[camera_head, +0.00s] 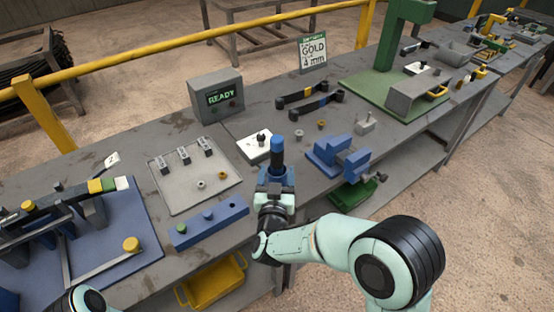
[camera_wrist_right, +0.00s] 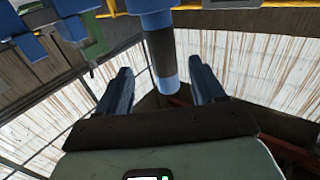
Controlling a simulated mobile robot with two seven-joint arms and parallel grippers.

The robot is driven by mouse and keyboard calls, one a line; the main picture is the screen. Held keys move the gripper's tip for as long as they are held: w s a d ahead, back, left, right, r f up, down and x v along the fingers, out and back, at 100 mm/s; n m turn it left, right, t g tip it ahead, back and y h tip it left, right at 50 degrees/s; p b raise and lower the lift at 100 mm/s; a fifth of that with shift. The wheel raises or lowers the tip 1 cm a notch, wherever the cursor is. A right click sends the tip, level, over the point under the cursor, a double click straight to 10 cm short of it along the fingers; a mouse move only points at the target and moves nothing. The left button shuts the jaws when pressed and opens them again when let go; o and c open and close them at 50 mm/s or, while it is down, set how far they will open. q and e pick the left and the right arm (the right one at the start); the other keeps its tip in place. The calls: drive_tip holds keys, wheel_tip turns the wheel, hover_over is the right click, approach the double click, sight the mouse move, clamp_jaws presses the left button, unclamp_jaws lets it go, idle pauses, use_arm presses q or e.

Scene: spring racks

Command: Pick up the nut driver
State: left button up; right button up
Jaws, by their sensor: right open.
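The likely nut driver (camera_head: 277,154), an upright cylinder with a black grip and blue top, stands over the front edge of the bench. My right gripper (camera_head: 275,178) is just below and in front of it in the head view. In the right wrist view, the driver (camera_wrist_right: 162,55) shows a black middle and blue ends between the two spread fingers of my right gripper (camera_wrist_right: 161,78). There is a visible gap on each side. The driver's lower part is hidden in the head view. My left gripper is out of view.
A blue fixture (camera_head: 342,157) stands close to the right of the driver. A long blue block (camera_head: 208,226) with coloured knobs lies left. Behind are a grey tray (camera_head: 165,200), a READY display box (camera_head: 217,97) and black-handled tools (camera_head: 310,98). A yellow bin (camera_head: 212,284) sits below.

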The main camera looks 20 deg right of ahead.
sight(276, 159)
drive_tip(key=shift+x, duration=0.95)
drive_tip(key=p+x, duration=0.1)
drive_tip(key=x, duration=0.4)
drive_tip(key=shift+w+a+r, duration=0.1)
drive_tip(key=shift+w+r, duration=0.05)
drive_tip(key=shift+w, duration=0.1)
drive_tip(key=c, duration=1.3)
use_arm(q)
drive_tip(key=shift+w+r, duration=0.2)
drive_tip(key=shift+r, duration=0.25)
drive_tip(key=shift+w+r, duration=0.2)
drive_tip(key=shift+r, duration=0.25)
use_arm(e)
drive_tip(key=shift+o, duration=0.2)
drive_tip(key=shift+r, duration=0.2)
